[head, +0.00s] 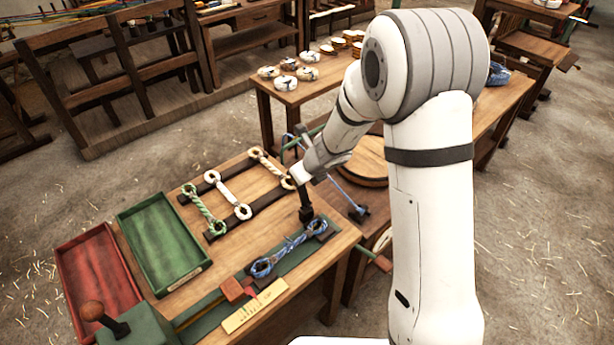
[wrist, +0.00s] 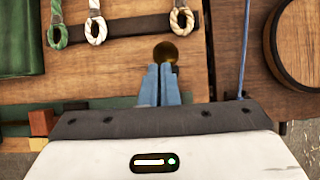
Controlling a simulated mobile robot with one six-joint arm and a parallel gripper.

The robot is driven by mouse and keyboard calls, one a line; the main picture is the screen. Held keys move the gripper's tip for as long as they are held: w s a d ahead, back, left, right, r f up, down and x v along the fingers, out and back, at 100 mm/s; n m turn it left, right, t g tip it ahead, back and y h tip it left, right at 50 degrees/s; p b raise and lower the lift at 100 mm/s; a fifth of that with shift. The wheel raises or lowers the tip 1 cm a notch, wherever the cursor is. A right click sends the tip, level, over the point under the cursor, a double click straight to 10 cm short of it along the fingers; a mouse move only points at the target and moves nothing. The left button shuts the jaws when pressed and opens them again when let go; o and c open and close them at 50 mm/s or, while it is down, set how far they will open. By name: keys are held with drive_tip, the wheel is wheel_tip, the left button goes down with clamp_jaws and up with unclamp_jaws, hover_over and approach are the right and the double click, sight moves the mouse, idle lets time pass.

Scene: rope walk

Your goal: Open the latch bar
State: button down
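My gripper (wrist: 160,67) points down over the right end of the workbench. Its two blue-grey fingers lie side by side with only a thin line between them. A round brass knob (wrist: 166,53) shows just beyond the fingertips; I cannot tell whether they touch it. In the head view my gripper (head: 306,212) is a dark shape at the bench's right end and hides what is behind it. No part is clearly recognisable as the latch bar. A green fixture with a red block (head: 233,289) and an unreadable brass plate (head: 255,306) stands at the bench front.
A blue rope (head: 286,250) lies along the fixture. A brown-knobbed lever (head: 94,312) stands at front left. A green tray (head: 122,222), a red tray (head: 66,258) and looped ropes (head: 203,207) occupy the bench. A round wooden lid or barrel (wrist: 295,45) is at right.

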drive_tip(key=shift+w+a, duration=0.1)
drive_tip(key=shift+a, duration=0.3)
drive_tip(key=shift+r+p, duration=0.35)
drive_tip(key=shift+p, duration=0.05)
drive_tip(key=shift+w+a+r+p, duration=0.25)
drive_tip(key=shift+w+a+p, duration=0.25)
drive_tip(key=shift+p, duration=0.1)
drive_tip(key=shift+w+a+r+p, duration=0.25)
drive_tip(key=shift+w+a+p, duration=0.1)
drive_tip(key=shift+w+p, duration=0.15)
wheel_tip(320, 180, up, 6)
drive_tip(key=w+a+p, duration=0.1)
drive_tip(key=w+p, duration=0.1)
drive_tip(key=p, duration=0.1)
drive_tip(key=shift+a+r, duration=0.15)
drive_tip(key=shift+a, duration=0.2)
drive_tip(key=shift+r, duration=0.1)
